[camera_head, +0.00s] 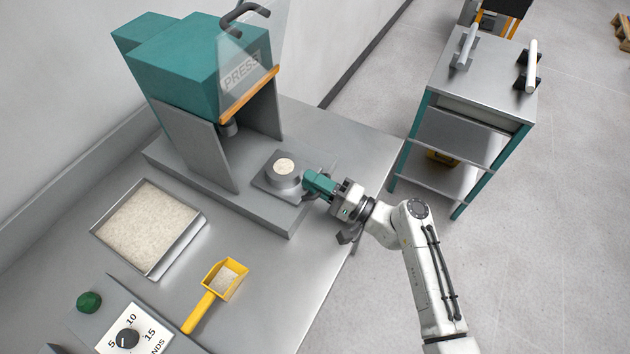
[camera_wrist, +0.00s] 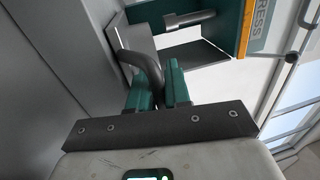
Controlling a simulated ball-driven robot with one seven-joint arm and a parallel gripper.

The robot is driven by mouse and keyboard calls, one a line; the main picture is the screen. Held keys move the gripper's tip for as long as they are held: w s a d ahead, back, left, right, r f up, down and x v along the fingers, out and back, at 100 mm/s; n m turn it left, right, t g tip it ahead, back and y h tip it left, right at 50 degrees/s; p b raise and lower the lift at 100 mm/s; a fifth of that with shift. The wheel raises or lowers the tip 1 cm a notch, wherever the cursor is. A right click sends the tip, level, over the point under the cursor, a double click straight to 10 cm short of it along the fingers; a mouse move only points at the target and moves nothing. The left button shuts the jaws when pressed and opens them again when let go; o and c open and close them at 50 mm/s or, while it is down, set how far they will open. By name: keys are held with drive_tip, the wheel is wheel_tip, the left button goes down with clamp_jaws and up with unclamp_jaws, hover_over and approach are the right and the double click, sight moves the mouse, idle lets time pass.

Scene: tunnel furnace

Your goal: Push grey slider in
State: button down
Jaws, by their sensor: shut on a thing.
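The grey slider (camera_head: 265,184) is a flat plate in front of the open bay of the teal press (camera_head: 205,65). A round grey die (camera_head: 284,178) with pale material in its top stands on the plate. My gripper (camera_head: 309,183) is at the slider's outer side, on the right. In the wrist view, the teal fingers (camera_wrist: 158,85) are shut around a dark grey curved handle (camera_wrist: 130,58). The fingers partly cover the handle. The slider stands outside the bay, with open space between the die and the press ram (camera_head: 229,128).
A tray (camera_head: 187,242) of pale granules and a yellow scoop (camera_head: 208,303) lie on the bench to the left. A dial panel (camera_head: 128,338) is at the front. A clear guard (camera_head: 262,50) with an orange edge is raised on the press. A metal cart (camera_head: 490,85) stands at right.

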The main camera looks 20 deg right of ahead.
sight(300, 176)
drive_tip(key=w+a+b, duration=0.2)
drive_tip(key=shift+w+f, duration=0.2)
drive_tip(key=shift+w, duration=0.2)
drive_tip(key=shift+w+a+r, duration=0.1)
drive_tip(key=shift+w+a, duration=0.05)
drive_tip(key=c, duration=1.4)
unclamp_jaws()
drive_tip(key=shift+c, duration=0.2)
drive_tip(key=b+v, duration=0.2)
drive_tip(key=v, duration=0.9)
drive_tip(key=shift+b, duration=0.35)
